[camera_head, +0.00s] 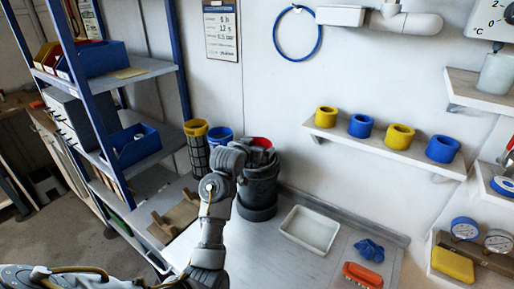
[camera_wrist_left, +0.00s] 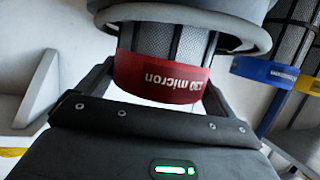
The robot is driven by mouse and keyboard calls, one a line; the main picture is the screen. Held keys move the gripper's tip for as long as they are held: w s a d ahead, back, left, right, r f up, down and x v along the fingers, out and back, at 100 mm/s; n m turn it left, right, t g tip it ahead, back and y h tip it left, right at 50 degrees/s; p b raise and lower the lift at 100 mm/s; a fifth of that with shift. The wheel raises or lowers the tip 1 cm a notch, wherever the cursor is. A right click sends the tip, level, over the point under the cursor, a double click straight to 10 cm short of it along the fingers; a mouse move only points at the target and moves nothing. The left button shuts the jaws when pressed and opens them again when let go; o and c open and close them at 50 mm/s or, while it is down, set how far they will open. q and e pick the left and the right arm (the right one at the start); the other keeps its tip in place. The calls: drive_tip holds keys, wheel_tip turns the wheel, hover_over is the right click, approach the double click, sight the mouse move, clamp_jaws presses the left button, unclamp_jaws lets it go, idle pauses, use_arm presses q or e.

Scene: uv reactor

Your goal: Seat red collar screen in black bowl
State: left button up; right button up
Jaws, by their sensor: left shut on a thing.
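The red collar screen (camera_wrist_left: 160,78) has a dark mesh body and a red band lettered "130 micron". My left gripper (camera_wrist_left: 156,88) is shut on its red collar, one finger at each side. In the wrist view the mesh runs into the rim of the black bowl (camera_wrist_left: 240,40), with the collar still outside the rim and a stretch of mesh showing between. In the head view the red collar (camera_head: 262,142) shows above the bowl (camera_head: 260,190), partly hidden by my left gripper (camera_head: 250,150). My right gripper is not in view.
A yellow collar screen (camera_head: 196,128) and a blue collar screen (camera_head: 220,134) stand close to the left of the bowl. A white tray (camera_head: 286,222), a blue glove (camera_head: 369,250) and an orange object (camera_head: 362,275) lie to the right. A wall shelf (camera_head: 372,148) holds yellow and blue rings.

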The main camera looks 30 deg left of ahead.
use_arm(q)
drive_tip(key=shift+f+b, duration=0.4)
drive_tip(key=shift+f, duration=0.6)
drive_tip(key=o, duration=1.3)
drive_tip(key=v, duration=0.6)
drive_tip(key=shift+s+r, duration=0.1)
drive_tip(key=shift+r, duration=0.1)
drive_tip(key=p+v, duration=0.3)
drive_tip(key=v, duration=0.1)
drive_tip(key=shift+s, duration=0.3)
